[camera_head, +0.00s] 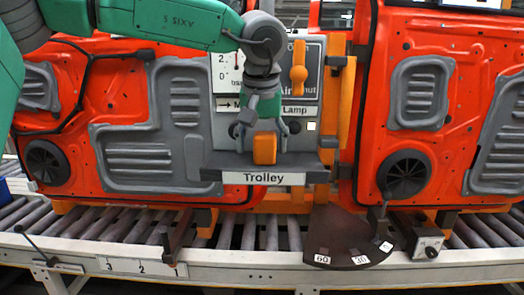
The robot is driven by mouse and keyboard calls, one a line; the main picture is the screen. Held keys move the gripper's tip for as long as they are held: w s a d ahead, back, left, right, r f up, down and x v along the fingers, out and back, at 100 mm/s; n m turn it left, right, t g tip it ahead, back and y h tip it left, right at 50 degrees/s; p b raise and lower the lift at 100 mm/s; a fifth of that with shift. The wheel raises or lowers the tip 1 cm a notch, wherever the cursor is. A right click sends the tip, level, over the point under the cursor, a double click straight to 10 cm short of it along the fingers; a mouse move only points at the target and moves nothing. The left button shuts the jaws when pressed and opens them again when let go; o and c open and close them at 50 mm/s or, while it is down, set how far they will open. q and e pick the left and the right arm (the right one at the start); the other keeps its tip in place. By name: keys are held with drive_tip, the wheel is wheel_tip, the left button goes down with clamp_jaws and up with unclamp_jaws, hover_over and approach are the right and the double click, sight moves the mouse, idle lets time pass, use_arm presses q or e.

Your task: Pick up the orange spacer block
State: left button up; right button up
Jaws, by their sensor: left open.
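The orange spacer block (265,149) stands on the dark shelf marked "Trolley" (212,172), near the middle of the view. My left arm comes in from the upper left and reaches down over the shelf. My left gripper (263,133) points down just above and around the block, with its fingers apart on the left and right sides. I see no clear contact between the fingers and the block. The top of the block is close under the gripper's palm and partly hidden. My right gripper does not show.
Behind the shelf is a grey panel with a gauge (228,72) and an orange handle (299,68). Orange door panels (70,110) (430,45) stand on both sides. A roller conveyor (210,262) runs below, with a brown quadrant plate (345,235) and a small control box (428,243).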

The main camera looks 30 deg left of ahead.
use_arm(q)
drive_tip(key=shift+w+d+f, duration=0.1)
drive_tip(key=shift+w+f, duration=0.05)
drive_tip(key=shift+f, duration=0.1)
drive_tip(key=shift+d+r, duration=0.1)
drive_tip(key=shift+d, duration=0.35)
drive_tip(key=c, duration=1.3)
drive_tip(key=shift+a, duration=0.25)
drive_tip(key=shift+a+r, duration=0.1)
